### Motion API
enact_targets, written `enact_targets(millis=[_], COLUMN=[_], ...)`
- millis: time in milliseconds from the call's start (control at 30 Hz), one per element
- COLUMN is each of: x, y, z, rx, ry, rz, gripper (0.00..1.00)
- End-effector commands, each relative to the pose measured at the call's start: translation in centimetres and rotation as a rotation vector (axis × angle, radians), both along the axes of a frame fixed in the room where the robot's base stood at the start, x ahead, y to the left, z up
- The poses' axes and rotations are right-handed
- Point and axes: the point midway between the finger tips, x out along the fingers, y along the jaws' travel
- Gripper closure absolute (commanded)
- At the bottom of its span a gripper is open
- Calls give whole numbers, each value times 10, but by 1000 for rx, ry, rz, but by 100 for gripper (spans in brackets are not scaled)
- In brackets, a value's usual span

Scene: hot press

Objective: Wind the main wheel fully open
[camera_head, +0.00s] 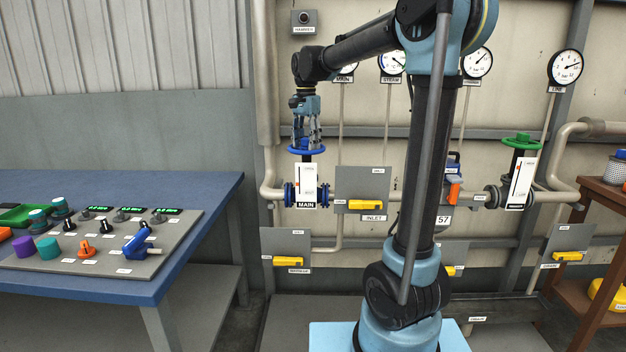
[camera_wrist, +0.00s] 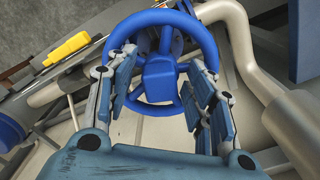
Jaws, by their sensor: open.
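The main wheel is a blue handwheel (camera_head: 307,150) on top of the valve labelled MAIN (camera_head: 306,205), at the centre left in the head view. In the wrist view the blue wheel (camera_wrist: 162,22) fills the upper middle, with its hub and spokes showing. My gripper (camera_head: 307,140) points down right above the wheel. In the wrist view my gripper (camera_wrist: 165,80) is open, with one finger at each side of the hub, over the wheel's near part. Whether the fingers touch the rim or spokes I cannot tell. A white indicator plate (camera_head: 306,178) stands below the wheel.
A yellow INLET handle (camera_head: 365,205) sits right of the valve. Pale pipes (camera_head: 266,100) run along the wall. A green handwheel (camera_head: 521,142) is at the right. A blue table (camera_head: 130,185) with a control panel (camera_head: 105,240) stands at the left. Gauges (camera_head: 391,61) hang above.

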Motion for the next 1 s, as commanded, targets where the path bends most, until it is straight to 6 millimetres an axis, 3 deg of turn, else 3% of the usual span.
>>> enact_targets(millis=[1000], x=[0], y=[0], z=[0], rx=[-1], ry=[0], rz=[-664], gripper=[50])
